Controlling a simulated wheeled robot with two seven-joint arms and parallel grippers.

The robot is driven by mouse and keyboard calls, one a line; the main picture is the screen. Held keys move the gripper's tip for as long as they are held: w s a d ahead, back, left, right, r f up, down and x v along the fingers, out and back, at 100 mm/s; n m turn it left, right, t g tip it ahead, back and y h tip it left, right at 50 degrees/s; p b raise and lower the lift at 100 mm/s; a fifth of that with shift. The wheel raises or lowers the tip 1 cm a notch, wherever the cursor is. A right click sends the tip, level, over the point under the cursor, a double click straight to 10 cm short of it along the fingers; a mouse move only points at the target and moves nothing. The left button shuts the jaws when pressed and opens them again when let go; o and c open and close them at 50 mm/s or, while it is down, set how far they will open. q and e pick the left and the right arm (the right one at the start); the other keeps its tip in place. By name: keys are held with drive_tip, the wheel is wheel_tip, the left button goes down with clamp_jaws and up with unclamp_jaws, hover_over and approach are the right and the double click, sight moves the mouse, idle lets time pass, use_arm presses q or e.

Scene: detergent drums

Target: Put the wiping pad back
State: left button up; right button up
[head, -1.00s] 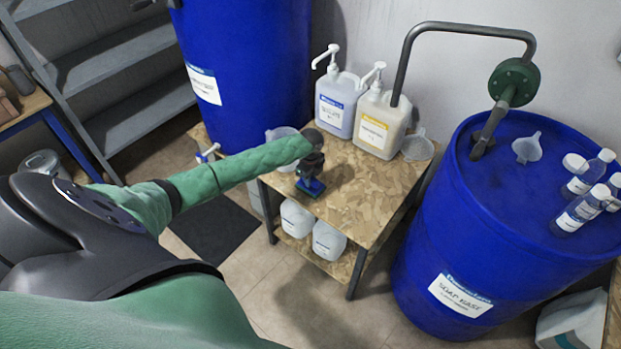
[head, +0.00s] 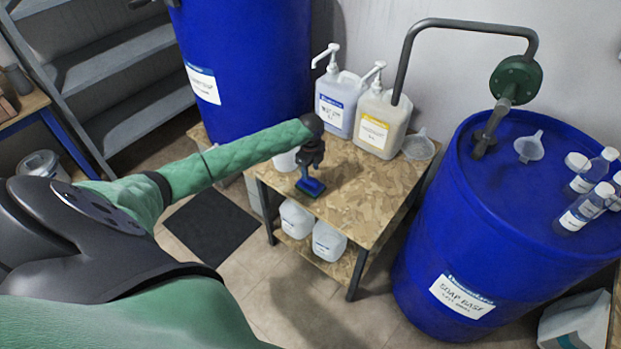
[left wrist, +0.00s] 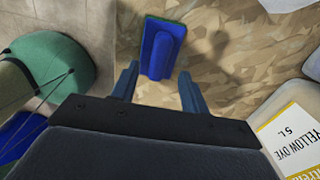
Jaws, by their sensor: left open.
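The wiping pad, a blue block with a green edge (head: 311,187), lies on the chipboard top of the small table (head: 375,200), near its front left edge. In the left wrist view the pad (left wrist: 162,48) lies just beyond my fingertips, roughly in line with the gap between them. My left gripper (head: 311,168) is open and points down just above the pad. Its two blue fingers are spread and empty in the left wrist view (left wrist: 158,88). The exact height gap is hard to tell. My right gripper is not in view.
Behind the pad stand a blue-label pump jug (head: 337,103) and a yellow-label one (head: 380,125), with a clear funnel (head: 418,147) beside them. A pale container (head: 286,161) is partly hidden by my arm. Blue drums (head: 245,70) and (head: 500,220) flank the table.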

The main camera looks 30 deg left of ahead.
sight(311, 178)
use_arm(q)
wheel_tip(311, 178, up, 7)
drive_tip(key=b, duration=0.1)
drive_tip(key=shift+f, duration=0.2)
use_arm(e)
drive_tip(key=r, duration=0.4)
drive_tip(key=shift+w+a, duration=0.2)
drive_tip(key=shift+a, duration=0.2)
use_arm(q)
drive_tip(key=shift+d, duration=0.15)
